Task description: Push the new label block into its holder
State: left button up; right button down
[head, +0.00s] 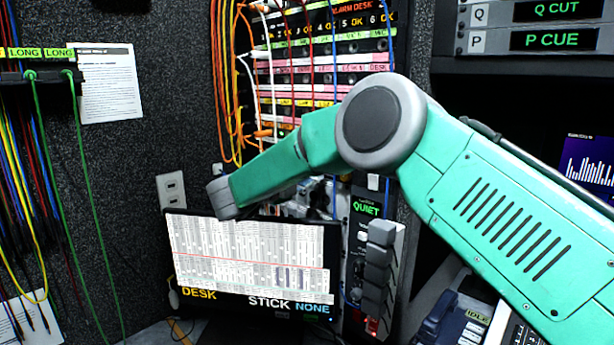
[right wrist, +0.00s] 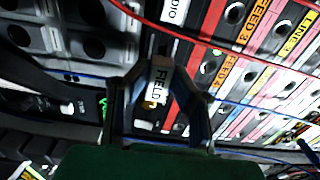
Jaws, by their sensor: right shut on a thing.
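The label block (right wrist: 158,82), white with dark lettering reading FIELD, is between the two dark fingers of my right gripper (right wrist: 160,88) in the right wrist view. The gripper is shut on it. The block is in front of or at the labelled patch rack (right wrist: 225,75); I cannot tell whether it touches a holder. The holder for it is not clearly visible. In the head view the rack (head: 322,78) is behind my teal right arm, and the arm hides most of the hand and the block. My left gripper is in neither view.
A monitor (head: 252,262) with a DESK, STICK, NONE strip stands below the arm. Orange cables (head: 224,90) hang left of the rack, and red and blue cables cross its front. A QUIET panel (head: 367,208) is right of the monitor. A phone (head: 452,320) stands lower right.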

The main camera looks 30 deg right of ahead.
jog(key=shift+w, duration=0.15)
dwell(0.4)
jog(key=shift+b, duration=0.5)
dwell(0.7)
jog(key=shift+x, duration=1.75)
jog(key=c, duration=1.3)
grip_release()
jog(key=shift+c, duration=0.2)
jog(key=shift+a, duration=0.3)
jog(key=v, duration=1.1)
jog(key=shift+a, duration=0.2)
